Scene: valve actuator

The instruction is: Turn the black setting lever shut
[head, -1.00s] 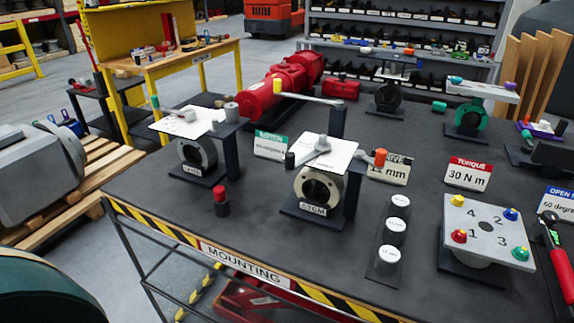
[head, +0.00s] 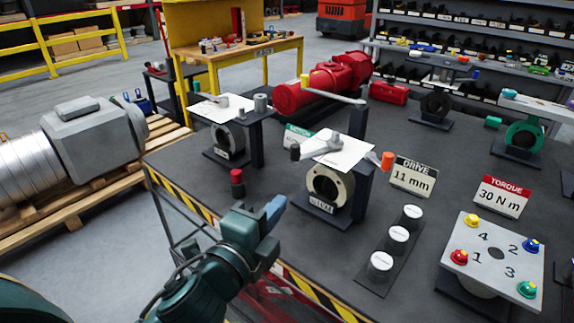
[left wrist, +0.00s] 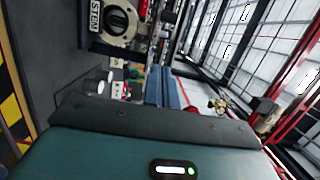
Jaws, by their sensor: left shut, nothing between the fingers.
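The valve (head: 330,187) with the STEM label stands on the table under a white plate (head: 343,152). A grey lever (head: 327,146) lies across this plate, with a black knob (head: 295,152) at its left end. An orange-tipped piece (head: 386,160) sticks out at the plate's right. I cannot tell for sure which part is the black setting lever. My left gripper (head: 276,208) is shut and empty, in front of and below the valve, apart from it. Its blue-grey fingers also show in the left wrist view (left wrist: 163,87), with the STEM valve (left wrist: 115,20) beyond. My right gripper is out of view.
A red-topped post (head: 237,178) stands near the table's striped front edge, left of the valve. Several white-capped cylinders (head: 398,236) stand right of it. A second valve stand (head: 228,143) is at back left, and a numbered plate (head: 493,250) at right.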

